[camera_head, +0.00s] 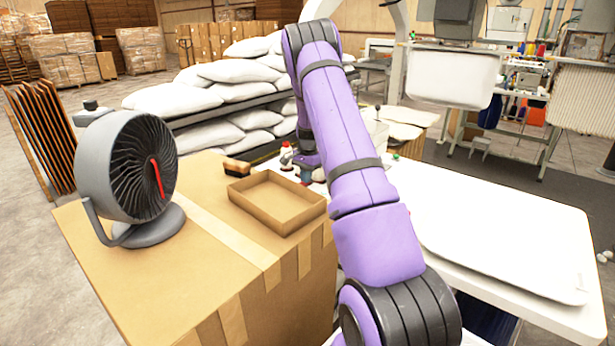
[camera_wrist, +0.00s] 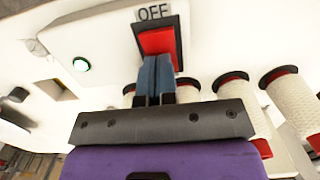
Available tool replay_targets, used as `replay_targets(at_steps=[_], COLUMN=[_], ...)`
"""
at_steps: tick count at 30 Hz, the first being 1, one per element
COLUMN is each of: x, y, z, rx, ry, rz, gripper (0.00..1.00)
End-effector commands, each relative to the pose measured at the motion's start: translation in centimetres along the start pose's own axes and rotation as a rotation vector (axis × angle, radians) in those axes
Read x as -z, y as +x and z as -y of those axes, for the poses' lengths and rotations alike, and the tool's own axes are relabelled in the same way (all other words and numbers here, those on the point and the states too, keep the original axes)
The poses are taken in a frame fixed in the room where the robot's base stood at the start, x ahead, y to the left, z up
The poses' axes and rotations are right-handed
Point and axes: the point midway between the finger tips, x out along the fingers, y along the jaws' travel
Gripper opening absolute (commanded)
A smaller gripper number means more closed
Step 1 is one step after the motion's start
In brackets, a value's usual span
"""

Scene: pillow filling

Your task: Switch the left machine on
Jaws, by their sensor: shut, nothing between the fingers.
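In the wrist view, my gripper (camera_wrist: 156,78) is shut and empty, its blue fingers together. The fingertips are at the lower part of a red rocker switch (camera_wrist: 158,41) in a dark frame. I cannot tell whether they touch it or are just in front. A label reading OFF (camera_wrist: 153,12) sits above the switch. The switch is on a white machine body (camera_wrist: 110,40), with a green-lit round button (camera_wrist: 81,64) to its left. In the head view, my arm hides most of the area around my gripper, and the switch is not visible.
Several cream thread spools (camera_wrist: 232,100) stand close to the right of my fingers. In the head view, a grey fan (camera_head: 125,165) and an open cardboard tray (camera_head: 277,202) rest on a large box (camera_head: 190,290). A white table (camera_head: 490,230) lies to the right.

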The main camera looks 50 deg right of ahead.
Motion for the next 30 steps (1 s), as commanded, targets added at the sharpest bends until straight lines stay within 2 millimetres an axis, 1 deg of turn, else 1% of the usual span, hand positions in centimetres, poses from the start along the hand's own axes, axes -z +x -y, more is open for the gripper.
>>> replay_targets(at_steps=[1, 2, 12, 16, 20, 22, 30], x=[-0.8, -0.9, -1.0, -0.9, -0.9, -1.0, -0.9], y=[0.6, 0.5, 0.3, -0.6, -2.7, -4.1, -9.8], z=[0.1, 0.1, 0.2, 0.1, -0.3, -0.6, -0.6], rx=[-0.008, -0.008, -0.005, -0.002, 0.000, 0.000, 0.001], ry=[-0.005, -0.005, -0.005, -0.006, -0.005, -0.006, -0.005], rz=[0.013, 0.013, 0.012, 0.009, 0.006, 0.005, 0.002], gripper=[0.00, 0.00, 0.00, 0.00, 0.00, 0.00, 0.00])
